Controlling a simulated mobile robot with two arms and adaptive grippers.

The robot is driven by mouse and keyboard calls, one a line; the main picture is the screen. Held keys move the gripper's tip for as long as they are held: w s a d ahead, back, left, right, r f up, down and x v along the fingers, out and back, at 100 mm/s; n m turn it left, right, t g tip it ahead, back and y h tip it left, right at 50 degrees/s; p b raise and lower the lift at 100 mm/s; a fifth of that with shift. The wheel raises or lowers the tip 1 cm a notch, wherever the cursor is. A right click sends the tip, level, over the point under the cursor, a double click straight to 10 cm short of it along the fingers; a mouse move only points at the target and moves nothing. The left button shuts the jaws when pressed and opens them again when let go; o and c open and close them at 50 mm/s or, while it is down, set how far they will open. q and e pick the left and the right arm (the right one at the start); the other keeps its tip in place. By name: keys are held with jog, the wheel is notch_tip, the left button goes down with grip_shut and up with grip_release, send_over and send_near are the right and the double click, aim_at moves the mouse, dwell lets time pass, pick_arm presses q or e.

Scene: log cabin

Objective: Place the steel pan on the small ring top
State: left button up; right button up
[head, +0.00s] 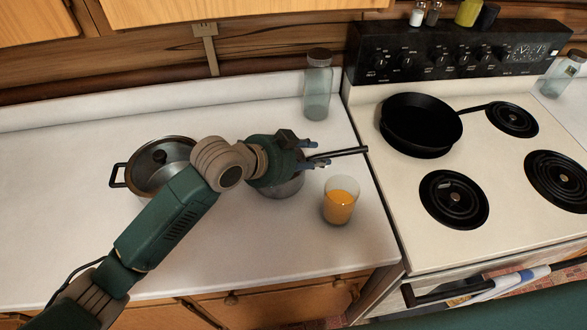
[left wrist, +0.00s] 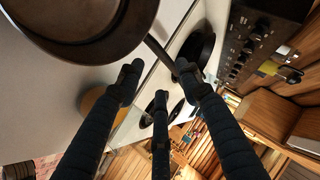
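The steel pan (head: 281,188) stands on the white counter, mostly hidden under my left gripper. Its dark handle (head: 347,152) points right toward the stove. My left gripper (head: 318,153) is over the handle, fingers apart on either side of it. In the left wrist view the pan (left wrist: 85,48) fills the top left, and its handle runs toward the open fingertips (left wrist: 158,75); firm contact cannot be seen. The stove shows three bare rings: front left (head: 454,199), back right (head: 513,118) and front right (head: 558,180). The front left looks smaller than the front right. My right gripper is not visible.
A black frying pan (head: 420,122) covers the back left of the stove. A glass of orange juice (head: 340,202) stands close to the handle, on the near side. A glass bottle (head: 317,88) stands behind, and a lidded pot (head: 152,168) is at left.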

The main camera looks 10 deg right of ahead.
aim_at(331, 157)
pick_arm(q)
jog(key=p+x, duration=0.1)
jog(key=x, duration=0.3)
jog(key=shift+d, duration=0.25)
jog(key=p+x, duration=0.1)
jog(key=x, duration=0.5)
jog(key=shift+a, duration=0.1)
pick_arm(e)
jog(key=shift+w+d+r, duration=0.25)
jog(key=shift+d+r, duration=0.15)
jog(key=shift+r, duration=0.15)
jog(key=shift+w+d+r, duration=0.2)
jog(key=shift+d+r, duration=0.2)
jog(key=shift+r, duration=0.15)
pick_arm(q)
grip_shut()
